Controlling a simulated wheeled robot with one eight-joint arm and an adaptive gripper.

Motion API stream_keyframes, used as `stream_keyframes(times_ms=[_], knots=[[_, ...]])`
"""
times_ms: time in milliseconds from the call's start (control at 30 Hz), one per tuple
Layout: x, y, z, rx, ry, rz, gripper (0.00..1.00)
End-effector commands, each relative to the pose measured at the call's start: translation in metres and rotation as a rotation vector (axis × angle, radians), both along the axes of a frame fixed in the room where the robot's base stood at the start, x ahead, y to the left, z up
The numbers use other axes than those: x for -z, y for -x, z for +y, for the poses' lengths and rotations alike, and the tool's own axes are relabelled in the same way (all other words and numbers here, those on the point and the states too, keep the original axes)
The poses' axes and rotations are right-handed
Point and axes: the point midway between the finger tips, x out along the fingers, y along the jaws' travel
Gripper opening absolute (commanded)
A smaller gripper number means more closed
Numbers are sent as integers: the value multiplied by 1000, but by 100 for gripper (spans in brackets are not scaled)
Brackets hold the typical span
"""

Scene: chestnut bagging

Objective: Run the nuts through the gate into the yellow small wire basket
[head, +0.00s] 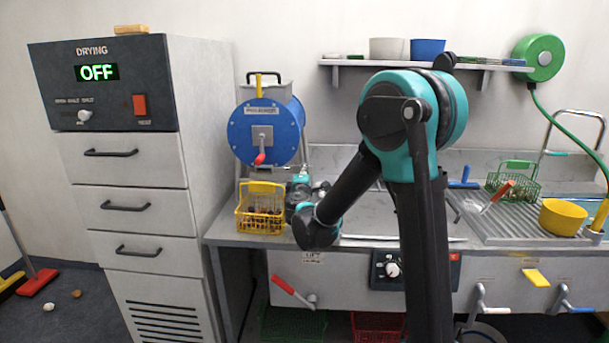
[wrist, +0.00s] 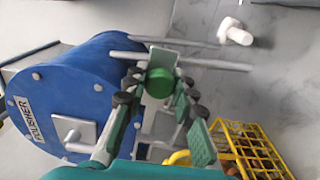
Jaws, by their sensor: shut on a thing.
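The yellow small wire basket (head: 243,222) stands on the bench under the blue polisher drum (head: 240,135), with brown nuts (head: 265,208) inside. In the wrist view, my gripper (wrist: 160,84) is shut on a round green knob (wrist: 159,83) in front of the polisher (wrist: 70,85). Whether this knob belongs to the gate is not clear. The yellow basket (wrist: 268,148) shows at the lower right there, with nuts partly seen.
A drying cabinet (head: 150,170) stands on the left. Right of my arm are a green wire basket (head: 515,186), a yellow bowl (head: 562,216) and a ribbed drainer (head: 495,228). A white fitting (wrist: 235,32) lies on the bench beyond the polisher. A shelf (head: 350,62) hangs above.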

Motion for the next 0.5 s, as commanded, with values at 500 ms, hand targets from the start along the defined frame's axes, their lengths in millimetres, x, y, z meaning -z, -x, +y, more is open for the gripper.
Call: stream_keyframes(times_ms=[500], knots=[[0, -3, 60, -1, 0, 0, 0]])
